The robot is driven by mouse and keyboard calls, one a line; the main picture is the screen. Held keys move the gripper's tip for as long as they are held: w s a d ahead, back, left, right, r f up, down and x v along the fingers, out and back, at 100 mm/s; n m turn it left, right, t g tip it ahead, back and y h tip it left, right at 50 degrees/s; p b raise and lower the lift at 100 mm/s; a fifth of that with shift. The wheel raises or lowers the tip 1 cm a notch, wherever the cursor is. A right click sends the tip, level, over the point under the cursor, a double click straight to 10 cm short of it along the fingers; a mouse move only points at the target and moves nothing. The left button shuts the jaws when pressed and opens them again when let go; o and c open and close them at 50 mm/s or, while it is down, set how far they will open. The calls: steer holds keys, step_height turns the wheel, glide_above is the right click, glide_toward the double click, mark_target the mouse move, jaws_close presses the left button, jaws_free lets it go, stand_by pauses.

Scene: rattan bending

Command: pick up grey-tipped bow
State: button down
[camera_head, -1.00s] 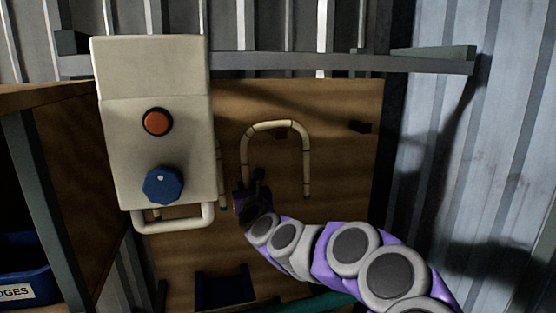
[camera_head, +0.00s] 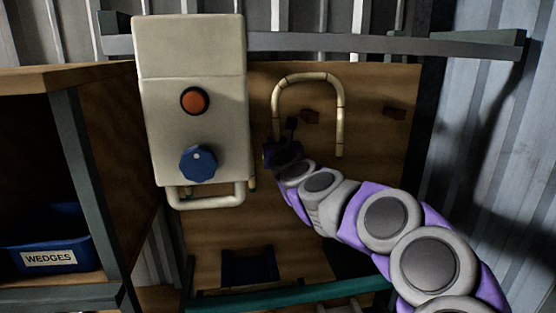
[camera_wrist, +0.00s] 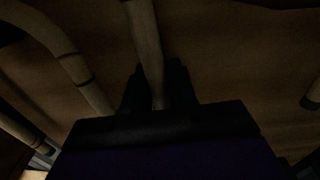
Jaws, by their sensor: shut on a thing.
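A pale rattan bow (camera_head: 308,78), shaped like an upside-down U with dark bands, stands upright in front of the wooden board. My gripper (camera_head: 290,128) is at its left leg in the head view. In the wrist view, my gripper (camera_wrist: 160,90) is shut on a rattan leg (camera_wrist: 147,40) that runs between its two dark fingers. The bow's right leg hangs free. Its tip is small, and I cannot be sure of the colour. The bow's arch is above a reddish peg (camera_head: 311,115), with a gap between them.
A pale control box (camera_head: 190,110) with an orange button and blue knob stands left of the bow. Leg tips show beneath it. Another reddish peg (camera_head: 367,113) is on the wooden board (camera_head: 390,170). A blue WEDGES bin (camera_head: 50,235) sits on the left shelf.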

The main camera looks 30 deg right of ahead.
mark_target(280, 132)
steer(key=r, duration=0.3)
steer(key=shift+d+r+p, duration=0.3)
steer(key=shift+r, duration=0.05)
steer(key=b+v, duration=0.2)
steer(key=v, duration=1.7)
steer(key=shift+s, duration=0.3)
steer(key=shift+f, duration=0.1)
